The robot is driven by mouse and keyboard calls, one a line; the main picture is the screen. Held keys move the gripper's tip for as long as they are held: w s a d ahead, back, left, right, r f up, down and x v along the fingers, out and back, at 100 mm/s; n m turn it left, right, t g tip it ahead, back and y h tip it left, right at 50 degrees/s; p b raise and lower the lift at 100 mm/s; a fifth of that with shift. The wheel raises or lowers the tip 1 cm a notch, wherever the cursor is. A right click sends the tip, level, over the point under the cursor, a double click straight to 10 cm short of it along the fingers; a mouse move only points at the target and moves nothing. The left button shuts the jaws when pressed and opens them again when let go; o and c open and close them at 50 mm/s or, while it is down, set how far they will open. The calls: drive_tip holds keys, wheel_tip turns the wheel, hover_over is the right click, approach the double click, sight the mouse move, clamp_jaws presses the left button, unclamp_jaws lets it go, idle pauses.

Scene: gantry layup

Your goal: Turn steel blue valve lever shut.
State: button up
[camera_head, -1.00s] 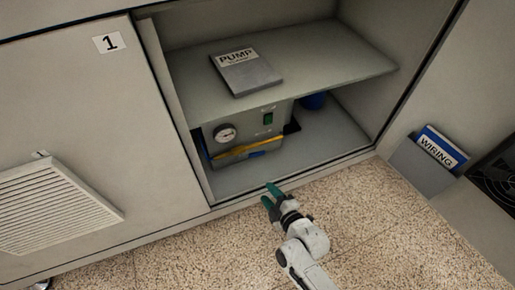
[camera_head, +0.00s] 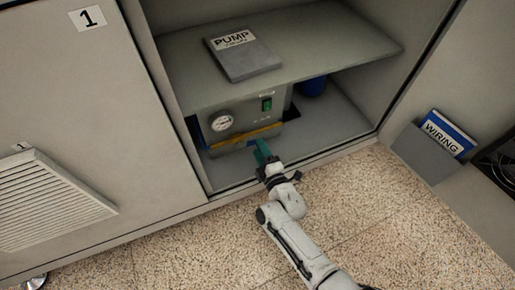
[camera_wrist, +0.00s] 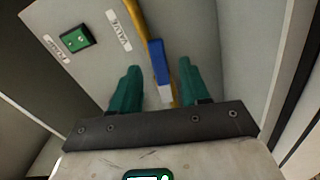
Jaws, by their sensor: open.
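The blue valve lever (camera_wrist: 158,62) shows in the wrist view, lying along a yellow pipe (camera_wrist: 137,18) on the front of the grey pump box. In the wrist view my gripper (camera_wrist: 160,76) is open, with one green finger on each side of the lever's line; I cannot tell whether either finger touches it. A whitish part shows just below the blue. In the head view my gripper (camera_head: 262,150) reaches into the cabinet's lower bay, in front of the pump box (camera_head: 240,115), and hides part of the lever area.
A shelf (camera_head: 330,45) with a PUMP manual (camera_head: 242,55) hangs over the pump box. The box has a gauge (camera_head: 221,121) and a green switch (camera_head: 267,104). A blue object (camera_head: 313,86) stands behind it. A WIRING binder (camera_head: 446,133) sits in a holder at right.

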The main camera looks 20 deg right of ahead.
drive_tip(key=shift+w+b, duration=0.4)
drive_tip(key=shift+w, duration=0.9)
drive_tip(key=shift+c, duration=0.2)
clamp_jaws()
